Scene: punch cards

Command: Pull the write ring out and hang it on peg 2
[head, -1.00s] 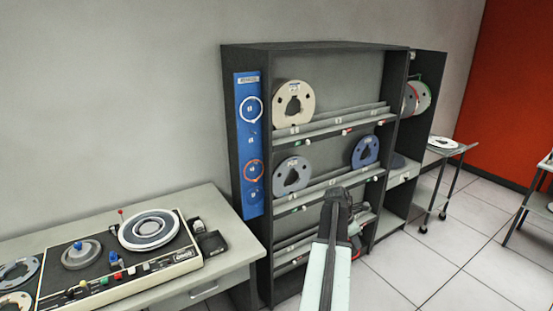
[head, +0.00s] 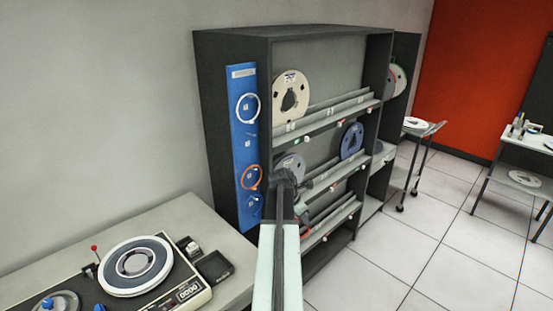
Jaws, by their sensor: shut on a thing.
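My gripper (head: 284,178) is shut in front of the middle shelf, and the thing in its jaws, taken as the write ring, is hidden or too small to make out. A blue peg panel (head: 243,110) is fixed on the left side of the dark cabinet, left of my gripper. A white ring (head: 247,108) hangs at its top. An orange ring (head: 250,177) hangs lower down. Between these rings, the panel's second place (head: 249,143) shows a small mark and no ring. The peg numbers are too small to read surely.
The cabinet (head: 230,33) holds a cream reel (head: 291,96), a blue reel (head: 352,141) and a grey reel partly behind my gripper. A tape machine (head: 190,283) stands on the desk (head: 186,215) at lower left. A cart (head: 422,128) stands right.

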